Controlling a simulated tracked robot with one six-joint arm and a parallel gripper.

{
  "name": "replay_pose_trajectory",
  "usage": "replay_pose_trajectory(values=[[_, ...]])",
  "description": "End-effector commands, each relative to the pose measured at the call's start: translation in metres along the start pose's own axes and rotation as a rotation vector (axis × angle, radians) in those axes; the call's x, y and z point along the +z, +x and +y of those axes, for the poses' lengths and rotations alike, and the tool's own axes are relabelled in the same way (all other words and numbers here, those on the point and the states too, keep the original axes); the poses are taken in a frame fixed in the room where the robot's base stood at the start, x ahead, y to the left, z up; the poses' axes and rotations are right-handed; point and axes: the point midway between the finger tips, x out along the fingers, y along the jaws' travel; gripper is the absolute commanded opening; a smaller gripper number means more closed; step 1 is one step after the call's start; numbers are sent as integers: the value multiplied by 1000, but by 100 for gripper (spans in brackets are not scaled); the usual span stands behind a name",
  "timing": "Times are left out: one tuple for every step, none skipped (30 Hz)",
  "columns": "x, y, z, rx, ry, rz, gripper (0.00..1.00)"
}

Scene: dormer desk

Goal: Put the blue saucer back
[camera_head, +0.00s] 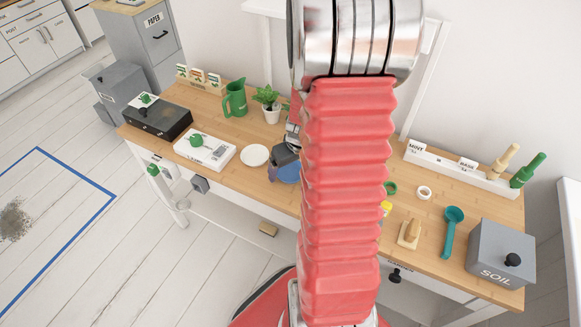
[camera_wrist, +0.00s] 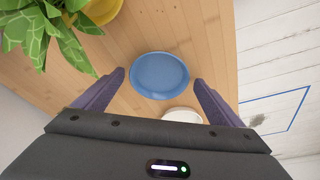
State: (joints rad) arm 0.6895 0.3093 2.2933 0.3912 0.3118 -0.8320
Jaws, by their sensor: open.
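The blue saucer (camera_wrist: 159,75) lies on the wooden desk in the wrist view, centred between my fingers. In the head view a part of the blue saucer (camera_head: 287,173) shows beside my red arm, which hides the rest. My gripper (camera_wrist: 158,78) is open, its two dark fingers on either side of the saucer as seen from the wrist. I cannot tell how high the fingertips are above the desk. A white saucer (camera_head: 255,155) lies to the left of the blue one in the head view. It also shows partly in the wrist view (camera_wrist: 182,115).
A potted plant (camera_head: 268,103) and green jug (camera_head: 235,98) stand behind the saucers. A white box (camera_head: 205,149) and black case (camera_head: 158,121) are further left. On the right are a labelled rack (camera_head: 455,170), teal scoop (camera_head: 452,230) and soil box (camera_head: 500,250). My arm hides the desk's middle.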

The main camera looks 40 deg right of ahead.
Motion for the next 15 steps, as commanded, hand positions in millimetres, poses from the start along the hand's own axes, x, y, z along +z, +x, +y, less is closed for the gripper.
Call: replay_pose_trajectory(values=[[0,-2,0,0,-1,1,90],[-1,-3,0,1,-1,1,90],[-1,-5,0,0,-1,2,90],[-1,-7,0,0,-1,2,90],[-1,-9,0,0,-1,2,90],[-1,-12,0,1,0,3,90],[-1,-15,0,1,0,3,90],[-1,-18,0,1,0,4,90],[-1,-22,0,1,-1,3,90],[-1,-25,0,1,-1,3,90],[-1,-29,1,2,0,3,90],[-1,-33,0,2,0,4,90],[-1,-37,0,1,-1,3,90],[-1,-40,0,1,-1,3,90],[-1,-45,0,2,-1,4,90]])
